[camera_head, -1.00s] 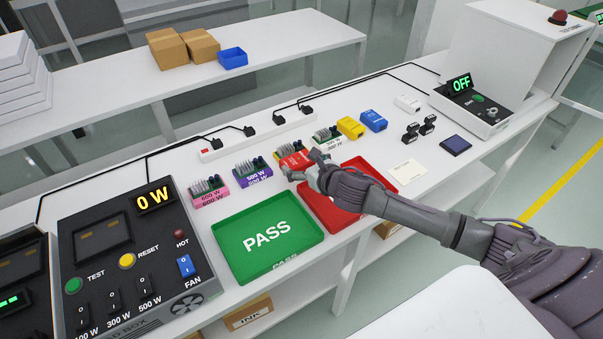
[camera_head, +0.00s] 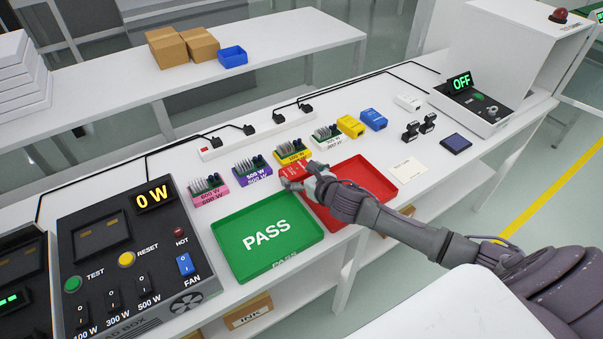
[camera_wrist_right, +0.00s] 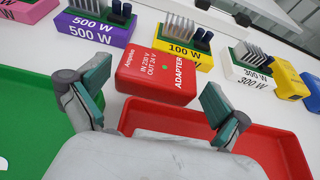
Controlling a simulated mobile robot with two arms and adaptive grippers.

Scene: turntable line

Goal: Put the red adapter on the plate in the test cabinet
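The red adapter (camera_head: 297,170) lies on the white bench behind the red tray, in front of a yellow 100 W block. In the right wrist view the adapter (camera_wrist_right: 155,80) shows its label between the two fingers, with gaps on both sides. My right gripper (camera_head: 300,183) is open at the adapter's near side; its spread fingers (camera_wrist_right: 155,95) also show in the wrist view. The white cabinet (camera_head: 520,45) at the far right has a panel reading OFF; I cannot make out a plate in it. My left gripper is out of view.
A red tray (camera_head: 372,171) lies under my right arm, and a green PASS tray (camera_head: 235,258) is left of it. Load blocks, including the yellow 100 W block (camera_head: 291,154), stand close behind the adapter. A test box (camera_head: 130,255) stands at the left.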

